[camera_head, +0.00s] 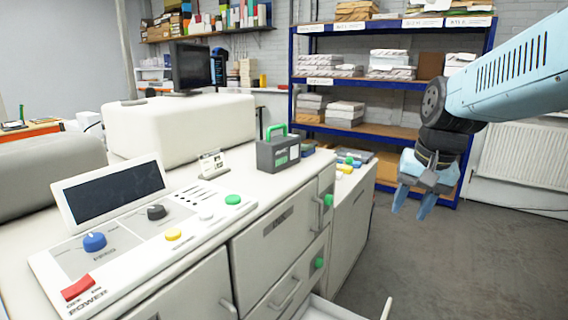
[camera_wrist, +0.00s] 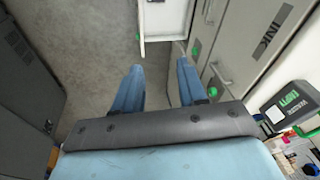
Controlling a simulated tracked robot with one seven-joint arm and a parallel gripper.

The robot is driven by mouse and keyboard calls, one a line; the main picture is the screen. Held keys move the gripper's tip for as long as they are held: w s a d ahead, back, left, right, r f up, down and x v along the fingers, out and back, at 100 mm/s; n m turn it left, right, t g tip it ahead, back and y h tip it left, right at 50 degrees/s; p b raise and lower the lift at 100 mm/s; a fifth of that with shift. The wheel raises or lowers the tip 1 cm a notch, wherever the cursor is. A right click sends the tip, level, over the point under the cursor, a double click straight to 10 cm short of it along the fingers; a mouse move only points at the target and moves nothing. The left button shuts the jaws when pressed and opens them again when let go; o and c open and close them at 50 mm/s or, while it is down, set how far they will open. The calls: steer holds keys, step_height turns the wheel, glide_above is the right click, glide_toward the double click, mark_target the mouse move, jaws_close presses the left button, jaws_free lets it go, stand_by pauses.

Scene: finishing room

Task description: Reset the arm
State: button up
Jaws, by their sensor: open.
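My gripper (camera_head: 411,201) hangs at the right in the head view, pointing down over the grey floor, to the right of the white machine (camera_head: 262,260). It is open, and nothing shows between its fingers. My light blue arm reaches in from the right edge. In the wrist view the two blue fingers of my gripper (camera_wrist: 160,90) stand apart above the floor, with the end of a pulled-out white drawer (camera_wrist: 166,20) beyond them.
The machine carries a control panel (camera_head: 140,225) and a grey box with a green handle (camera_head: 279,150). An open drawer (camera_head: 335,309) juts out at the bottom. A blue-framed shelf (camera_head: 389,130) and a radiator (camera_head: 525,153) stand behind my arm. Floor (camera_head: 440,270) is clear at the right.

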steer(key=s+a+r+n+t, duration=0.1)
steer(key=s+n+t, duration=0.2)
steer(key=s, duration=0.5)
steer(key=shift+a+r+n+h, duration=0.3)
steer(key=shift+n+h, duration=0.1)
steer(key=shift+n, duration=0.2)
steer(key=shift+a, duration=0.1)
